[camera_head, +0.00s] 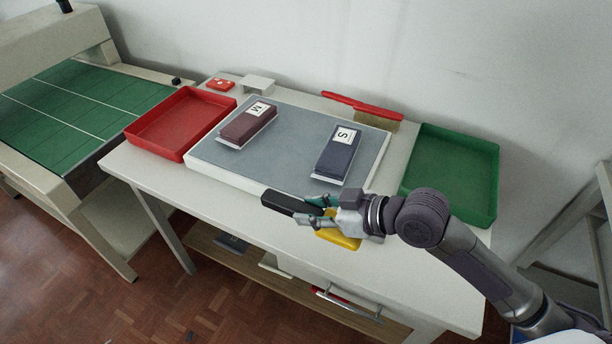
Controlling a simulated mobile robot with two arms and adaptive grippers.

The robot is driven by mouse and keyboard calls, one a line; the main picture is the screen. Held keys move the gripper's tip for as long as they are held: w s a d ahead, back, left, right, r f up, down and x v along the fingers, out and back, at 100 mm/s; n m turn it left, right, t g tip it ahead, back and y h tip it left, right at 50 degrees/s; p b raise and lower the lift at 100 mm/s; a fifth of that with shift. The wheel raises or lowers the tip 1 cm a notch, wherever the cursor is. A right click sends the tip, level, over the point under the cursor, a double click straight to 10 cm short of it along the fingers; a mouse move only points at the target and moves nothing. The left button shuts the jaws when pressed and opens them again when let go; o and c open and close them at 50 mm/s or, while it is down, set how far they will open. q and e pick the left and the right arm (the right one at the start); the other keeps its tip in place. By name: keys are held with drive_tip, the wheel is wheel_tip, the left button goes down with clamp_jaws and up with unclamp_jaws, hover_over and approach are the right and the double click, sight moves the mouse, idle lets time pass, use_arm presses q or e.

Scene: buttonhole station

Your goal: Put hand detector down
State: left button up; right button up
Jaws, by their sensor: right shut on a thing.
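The hand detector (288,203) is a dark, bar-shaped tool in the head view, just beyond the front edge of the grey mat. My right gripper (314,211) is shut on its right end, and the dark part sticks out to the left. The detector looks held near table height; I cannot tell whether it touches the table. A yellow piece (340,240) shows just below the gripper near the table's front; the gripper partly hides it. My left gripper is not in view.
A red tray (152,128) stands left, a green tray (452,160) right. A red brush (362,107) lies behind. The table's front left is clear.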

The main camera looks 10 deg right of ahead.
hover_over(271, 226)
wheel_tip(271, 226, down, 7)
drive_tip(key=shift+r+p, duration=0.1)
drive_tip(key=shift+p, duration=0.35)
wheel_tip(271, 226, down, 4)
drive_tip(key=shift+f, duration=0.1)
drive_tip(key=shift+f, duration=0.1)
drive_tip(key=o, duration=1)
